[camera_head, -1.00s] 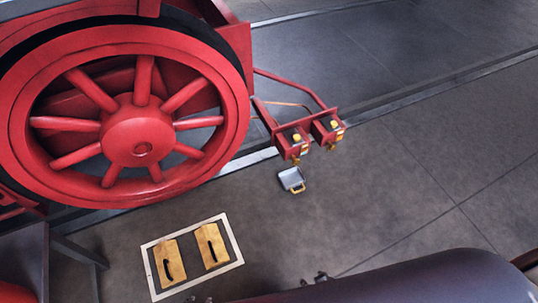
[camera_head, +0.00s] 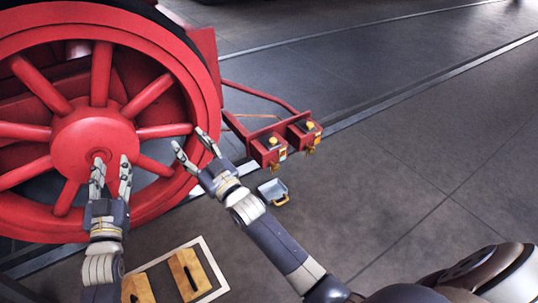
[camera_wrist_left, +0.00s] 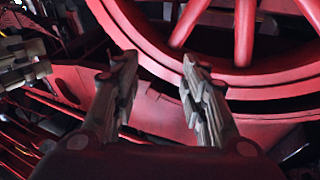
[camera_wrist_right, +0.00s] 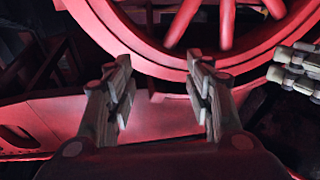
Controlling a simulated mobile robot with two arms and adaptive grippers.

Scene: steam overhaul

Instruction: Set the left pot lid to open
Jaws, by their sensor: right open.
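Two small red pots with yellow knobs on top sit at the end of a red bracket beside the wheel. The left pot (camera_head: 268,152) is nearer; the right pot (camera_head: 303,133) is just beyond it. They are too small to tell how their lids stand. My left gripper (camera_head: 111,170) is open and empty in front of the wheel hub. My right gripper (camera_head: 189,143) is open and empty before the wheel rim, left of the left pot and apart from it. Both wrist views show spread fingers with nothing between them, facing the red wheel; neither shows the pots.
The big red spoked wheel (camera_head: 95,143) fills the left. A small grey pan with a yellow handle (camera_head: 273,190) lies on the floor below the left pot. Yellow wooden blocks (camera_head: 188,274) lie within a white outline at the bottom. The floor right of the pots is clear.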

